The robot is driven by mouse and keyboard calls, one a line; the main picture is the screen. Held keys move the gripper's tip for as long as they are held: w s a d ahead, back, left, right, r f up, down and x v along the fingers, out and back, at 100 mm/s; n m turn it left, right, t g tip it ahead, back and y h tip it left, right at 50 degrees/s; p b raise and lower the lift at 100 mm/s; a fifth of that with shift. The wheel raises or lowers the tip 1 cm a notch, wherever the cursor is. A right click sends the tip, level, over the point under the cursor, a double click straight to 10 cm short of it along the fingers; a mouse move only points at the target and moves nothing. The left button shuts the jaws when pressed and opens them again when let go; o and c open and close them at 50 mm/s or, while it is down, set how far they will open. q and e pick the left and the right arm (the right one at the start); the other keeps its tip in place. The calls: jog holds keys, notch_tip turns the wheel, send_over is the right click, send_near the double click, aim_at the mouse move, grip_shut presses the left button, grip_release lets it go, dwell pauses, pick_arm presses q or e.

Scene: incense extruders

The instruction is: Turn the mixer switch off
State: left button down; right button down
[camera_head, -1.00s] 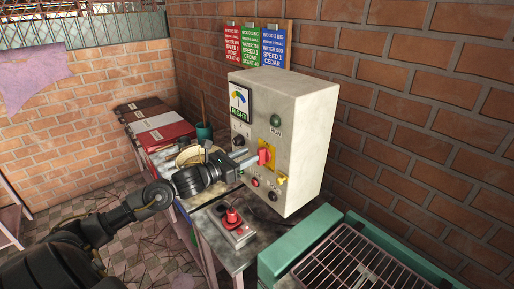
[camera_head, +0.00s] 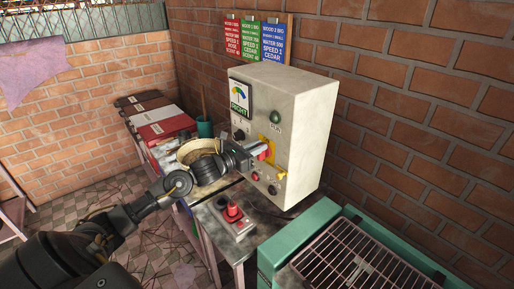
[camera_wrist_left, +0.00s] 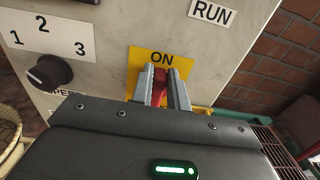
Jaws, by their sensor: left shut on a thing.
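The mixer switch has a red handle (camera_head: 268,151) on a yellow plate, on the front of the pale grey control box (camera_head: 305,120). The handle also shows in the wrist view (camera_wrist_left: 160,88), upright between two grey fingers, below the word ON on the yellow plate (camera_wrist_left: 160,57). My left gripper (camera_head: 262,150) is shut on this handle; its fingers also show in the wrist view (camera_wrist_left: 161,90). The lower part of the plate is hidden behind the gripper. My right gripper is not in view.
The box also carries a green RUN lamp (camera_head: 275,116), a black speed knob (camera_wrist_left: 50,71) and small buttons below. A red button box (camera_head: 232,214) stands on the bench. A teal unit with a wire rack (camera_head: 350,262) is at the right front. A brick wall is behind.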

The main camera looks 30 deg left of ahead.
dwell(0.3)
pick_arm(q)
jog(key=n+b, duration=0.1)
jog(key=n, duration=0.1)
jog(key=a+n+b, duration=0.1)
jog(key=n, duration=0.1)
jog(key=shift+w+f, duration=0.15)
jog(key=shift+f, duration=0.05)
jog(key=shift+w+a+f+n+b, duration=0.1)
jog(key=shift+a+f+n+b, duration=0.2)
jog(key=shift+n, duration=2.05)
jog(key=shift+w+a+f+n+b, duration=0.15)
jog(key=shift+a+f+n, duration=0.25)
jog(key=shift+n, duration=1.9)
jog(key=shift+w+a+f+n+b, duration=0.15)
jog(key=shift+f+n, duration=0.3)
jog(key=shift+n, duration=1.9)
jog(key=shift+s, duration=0.15)
jog(key=c, duration=1.4)
grip_release()
jog(key=shift+f, duration=0.1)
jog(key=shift+o, duration=0.2)
